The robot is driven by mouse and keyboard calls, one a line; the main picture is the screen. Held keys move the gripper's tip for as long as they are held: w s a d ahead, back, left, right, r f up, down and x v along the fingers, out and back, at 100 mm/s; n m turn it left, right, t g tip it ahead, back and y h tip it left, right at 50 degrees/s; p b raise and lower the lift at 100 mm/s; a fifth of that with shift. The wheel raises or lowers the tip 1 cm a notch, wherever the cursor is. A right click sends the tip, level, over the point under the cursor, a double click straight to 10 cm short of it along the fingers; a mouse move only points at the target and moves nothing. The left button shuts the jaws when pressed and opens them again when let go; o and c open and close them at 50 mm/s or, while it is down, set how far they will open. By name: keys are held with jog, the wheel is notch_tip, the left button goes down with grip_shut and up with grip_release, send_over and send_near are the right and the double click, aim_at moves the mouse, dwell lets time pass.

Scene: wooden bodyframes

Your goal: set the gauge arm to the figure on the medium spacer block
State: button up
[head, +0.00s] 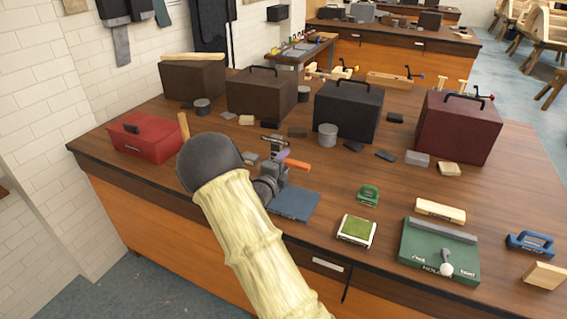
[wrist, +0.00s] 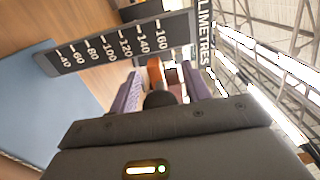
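The gauge shows in the wrist view as a dark scale plate (wrist: 112,45) marked 40 to 160, beside the word "LIMETRES". An orange arm (wrist: 154,72) with a dark round knob (wrist: 160,99) stands near its 140 to 160 end. My gripper (wrist: 160,88) has two purple-grey fingers, apart, one on each side of the orange arm; contact cannot be told. In the head view the orange piece (head: 296,163) shows just beyond my wrist, and my arm hides part of the gauge. Several small blocks lie about, among them a grey one (head: 418,158) and a pale one (head: 450,169); no figure is readable, so I cannot tell the medium spacer block.
A blue mat (head: 295,203) lies beside the gauge. A red box (head: 146,137) is at left; brown, black and maroon cases stand behind. At the front right are a green board with a lever (head: 412,258), a green-topped pad (head: 356,228) and a blue handled tool (head: 531,243).

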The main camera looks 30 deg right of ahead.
grip_shut()
notch_tip(320, 180, down, 6)
jog(key=b, duration=0.8)
jog(key=shift+f+b, duration=0.1)
jog(key=shift+b, duration=0.2)
jog(key=shift+o, duration=0.7)
grip_release()
jog(key=b+v, duration=0.2)
jog(key=v, duration=1.5)
jog(key=shift+s+a+b, duration=0.2)
jog(key=shift+s+b, duration=0.05)
jog(key=shift+b, duration=0.05)
